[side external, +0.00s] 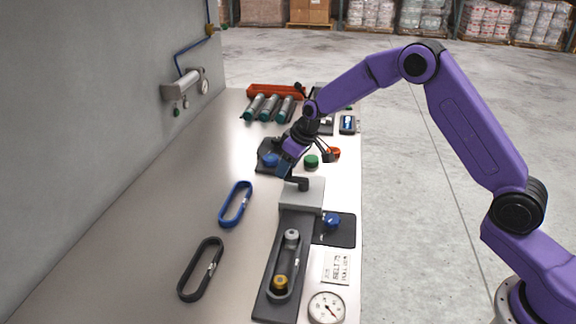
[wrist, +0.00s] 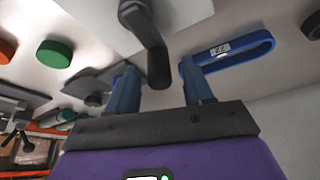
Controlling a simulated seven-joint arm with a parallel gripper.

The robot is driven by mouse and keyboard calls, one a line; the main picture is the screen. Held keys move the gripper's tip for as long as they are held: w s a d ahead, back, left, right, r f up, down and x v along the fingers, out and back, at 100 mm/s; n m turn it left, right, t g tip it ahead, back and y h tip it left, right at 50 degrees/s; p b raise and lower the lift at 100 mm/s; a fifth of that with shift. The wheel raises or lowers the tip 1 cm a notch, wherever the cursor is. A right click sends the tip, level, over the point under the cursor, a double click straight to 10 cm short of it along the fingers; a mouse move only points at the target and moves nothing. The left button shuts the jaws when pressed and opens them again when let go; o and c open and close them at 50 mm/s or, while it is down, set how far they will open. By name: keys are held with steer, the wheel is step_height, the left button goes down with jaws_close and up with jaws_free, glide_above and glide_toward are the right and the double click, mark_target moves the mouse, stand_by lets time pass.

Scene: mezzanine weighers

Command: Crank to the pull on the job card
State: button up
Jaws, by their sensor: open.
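A grey block (side external: 302,194) carries a dark crank (side external: 302,183) and stands at the far end of a dark base plate. A dark belt (side external: 274,262) runs along the plate around a grey pulley (side external: 291,237) and a yellow-topped one (side external: 280,283). The job card (side external: 338,267) lies beside the plate; "BELT" seems legible, but its pull figure is too small to read. A dial gauge (side external: 327,308) faces up nearby, its reading unclear. My gripper (side external: 287,168) is open above and near the crank. In the wrist view, the crank handle (wrist: 158,65) shows between the two blue fingers, its contact unclear.
A blue belt (side external: 235,204) and a black belt (side external: 200,268) lie loose to the left. A blue knob (side external: 332,222) sits on a dark pad right of the block.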

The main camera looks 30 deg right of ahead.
steer(key=shift+f, duration=0.1)
steer(key=shift+c, duration=0.3)
jaws_close()
steer(key=m+h, duration=0.1)
steer(key=m, duration=0.1)
steer(key=w+d+m, duration=0.1)
steer(key=m, duration=0.1)
steer(key=shift+d+h, duration=0.2)
steer(key=shift+h, duration=0.2)
steer(key=shift+d+m+h, duration=0.3)
steer(key=shift+d+m, duration=0.1)
steer(key=shift+m, duration=0.55)
steer(key=shift+d+m+h, duration=0.3)
steer(key=shift+d+m, duration=0.05)
steer(key=shift+m, duration=0.6)
steer(key=shift+o, duration=0.3)
jaws_free()
